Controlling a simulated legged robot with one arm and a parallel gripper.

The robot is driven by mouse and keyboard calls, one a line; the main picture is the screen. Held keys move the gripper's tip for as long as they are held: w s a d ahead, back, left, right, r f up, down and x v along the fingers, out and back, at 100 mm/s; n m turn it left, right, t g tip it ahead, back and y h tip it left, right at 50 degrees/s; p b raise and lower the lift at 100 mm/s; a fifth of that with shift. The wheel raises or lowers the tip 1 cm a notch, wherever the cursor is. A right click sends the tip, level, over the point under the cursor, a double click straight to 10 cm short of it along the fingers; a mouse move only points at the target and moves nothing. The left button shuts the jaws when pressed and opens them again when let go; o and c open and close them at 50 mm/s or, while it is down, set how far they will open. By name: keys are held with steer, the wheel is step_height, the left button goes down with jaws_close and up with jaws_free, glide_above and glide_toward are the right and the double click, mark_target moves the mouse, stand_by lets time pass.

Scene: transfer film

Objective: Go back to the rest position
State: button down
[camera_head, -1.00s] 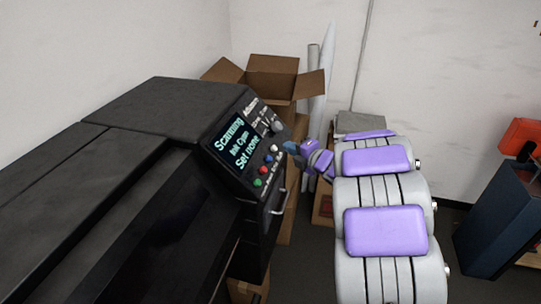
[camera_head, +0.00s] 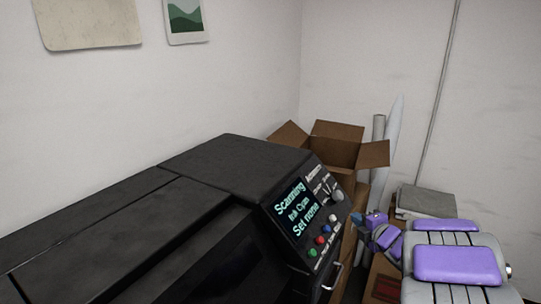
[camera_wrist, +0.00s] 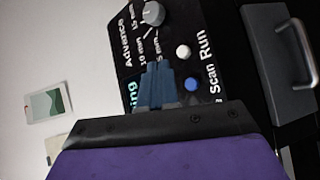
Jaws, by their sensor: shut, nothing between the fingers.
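My gripper (camera_head: 358,218) is beside the right edge of the black machine's control panel (camera_head: 308,214), small in the head view. In the wrist view, its blue fingers (camera_wrist: 157,72) are together with nothing between them, in front of the panel. They partly cover the panel lettering and screen. A grey knob (camera_wrist: 152,13), a white button (camera_wrist: 183,51) and a blue button (camera_wrist: 192,85) show around the fingers. Whether the fingers touch the panel cannot be told.
The long black machine (camera_head: 140,235) fills the left and front. An open cardboard box (camera_head: 337,146) and upright rolls (camera_head: 392,140) stand behind it. A grey stack (camera_head: 427,202) lies at the right. A handle (camera_wrist: 303,55) juts out beside the panel.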

steer(key=s+d+f+m+g+h+b, duration=0.1)
steer(key=s+f+m+g+h+b, duration=0.15)
steer(key=s+m+g+h, duration=0.9)
steer(key=s+a+f+m+g+y+b, duration=0.1)
steer(key=s+a, duration=0.5)
steer(key=s, duration=0.6)
steer(key=s+a+f+m+g+y+b, duration=0.1)
steer(key=s+a+f+m+g+y, duration=0.1)
steer(key=s, duration=1)
steer(key=s+a+f+m+g+y+b, duration=0.1)
steer(key=s+a+f+m+g+y, duration=0.1)
steer(key=s+a+f+m+y, duration=0.2)
steer(key=s+a+m+y, duration=0.1)
steer(key=s+a+m, duration=0.2)
steer(key=s+a, duration=0.2)
steer(key=shift+s+a, duration=0.3)
steer(key=shift+s, duration=1.45)
